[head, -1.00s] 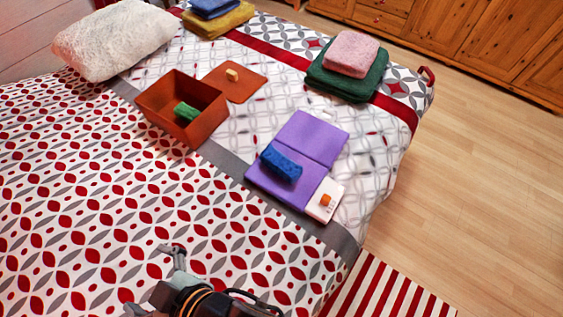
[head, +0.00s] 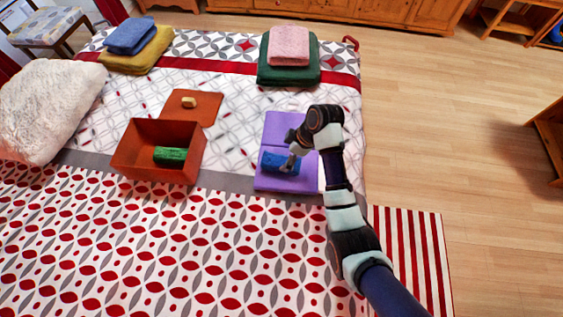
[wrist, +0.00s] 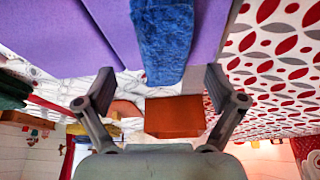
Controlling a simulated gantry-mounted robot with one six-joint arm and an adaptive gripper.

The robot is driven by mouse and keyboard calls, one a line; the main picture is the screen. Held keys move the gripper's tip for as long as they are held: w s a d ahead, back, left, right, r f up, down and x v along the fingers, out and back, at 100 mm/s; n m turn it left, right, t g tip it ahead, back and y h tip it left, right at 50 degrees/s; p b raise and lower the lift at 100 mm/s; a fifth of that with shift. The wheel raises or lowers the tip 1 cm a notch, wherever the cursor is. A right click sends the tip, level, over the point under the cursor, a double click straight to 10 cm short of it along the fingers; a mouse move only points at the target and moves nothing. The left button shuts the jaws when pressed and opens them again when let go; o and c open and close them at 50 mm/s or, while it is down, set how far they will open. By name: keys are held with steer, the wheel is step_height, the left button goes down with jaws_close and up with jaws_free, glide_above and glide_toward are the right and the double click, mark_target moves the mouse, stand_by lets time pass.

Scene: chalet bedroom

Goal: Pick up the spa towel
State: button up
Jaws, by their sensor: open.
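A rolled blue towel (head: 272,163), which I take for the spa towel, lies on the purple folded mat (head: 265,183) near the bed's front right. My gripper (head: 291,162) is at the towel's right end in the head view and hides part of it. In the wrist view, the towel (wrist: 163,35) reaches down from the top edge toward the gap between my open fingers (wrist: 160,85). The fingers are spread wide on either side, with nothing held between them. I cannot tell whether they touch the towel.
An orange box (head: 125,152) holding a green block (head: 170,155) stands left of the mat; its lid (head: 205,107) lies behind with a small tan block (head: 189,102). Pink (head: 289,45) and green (head: 265,70) folded towels are stacked behind. A white pillow (head: 45,105) lies far left.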

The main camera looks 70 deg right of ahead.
mark_target(284, 159)
steer(key=b+x, duration=0.2)
steer(key=x, duration=0.4)
steer(key=shift+s+a, duration=0.1)
steer(key=shift+s, duration=0.05)
steer(key=shift+r, duration=0.1)
steer(key=c, duration=1.3)
step_height(284, 159, up, 20)
steer(key=p, duration=0.7)
